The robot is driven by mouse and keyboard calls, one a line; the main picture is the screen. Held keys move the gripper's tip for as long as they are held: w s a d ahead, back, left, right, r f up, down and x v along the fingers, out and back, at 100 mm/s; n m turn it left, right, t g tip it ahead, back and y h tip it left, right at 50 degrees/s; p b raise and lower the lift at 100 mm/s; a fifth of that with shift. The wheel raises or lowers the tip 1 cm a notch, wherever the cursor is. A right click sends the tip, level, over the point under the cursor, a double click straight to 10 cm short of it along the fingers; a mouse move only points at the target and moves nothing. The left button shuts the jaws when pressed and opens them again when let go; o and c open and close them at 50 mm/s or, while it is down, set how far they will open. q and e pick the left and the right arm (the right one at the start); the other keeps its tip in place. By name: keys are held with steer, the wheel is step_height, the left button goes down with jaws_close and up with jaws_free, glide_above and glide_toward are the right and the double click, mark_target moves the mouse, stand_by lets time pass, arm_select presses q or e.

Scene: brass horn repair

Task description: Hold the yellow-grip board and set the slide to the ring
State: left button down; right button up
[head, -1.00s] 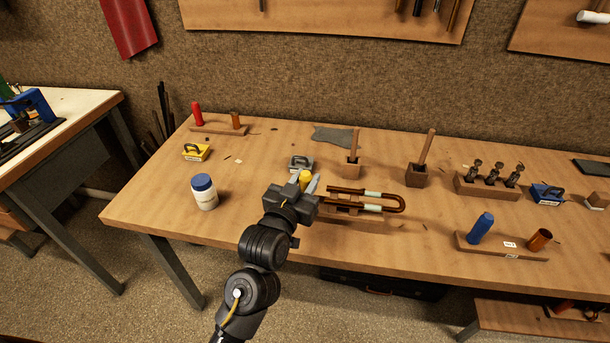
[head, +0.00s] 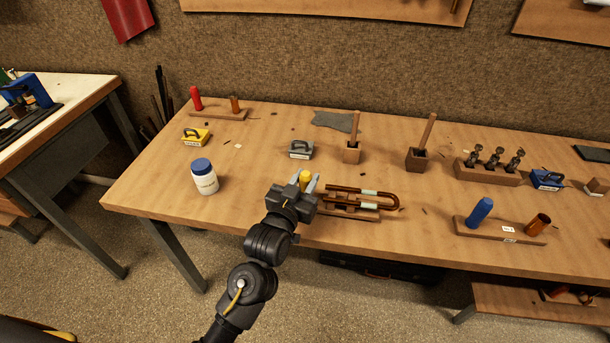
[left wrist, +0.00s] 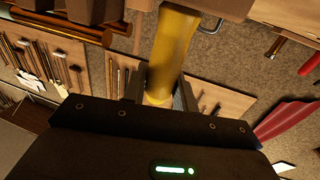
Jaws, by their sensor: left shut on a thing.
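My left gripper (head: 304,181) is shut on the upright yellow grip (head: 306,176) at the left end of a low wooden board (head: 350,215) near the table's front edge. The yellow grip also shows between the fingers in the left wrist view (left wrist: 171,55). A copper-coloured U-shaped slide (head: 396,201) lies to the right of the grip, its bend pointing right. Pale sleeves (head: 369,192) sit around its tubes. The gripper hides the board's left end. I cannot tell which mark is the ring. My right gripper is not in view.
A white bottle with a blue lid (head: 204,177) stands left of the gripper. A grey handled block (head: 301,149) stands behind it. A board with a blue grip (head: 480,212) lies to the right. Bare tabletop lies between bottle and gripper.

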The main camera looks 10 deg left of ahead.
arm_select(q)
steer(key=shift+f, duration=0.35)
steer(key=shift+f, duration=0.1)
stand_by(0.5)
steer(key=c, duration=1.2)
jaws_free()
steer(key=shift+c, duration=0.2)
steer(key=c, duration=0.8)
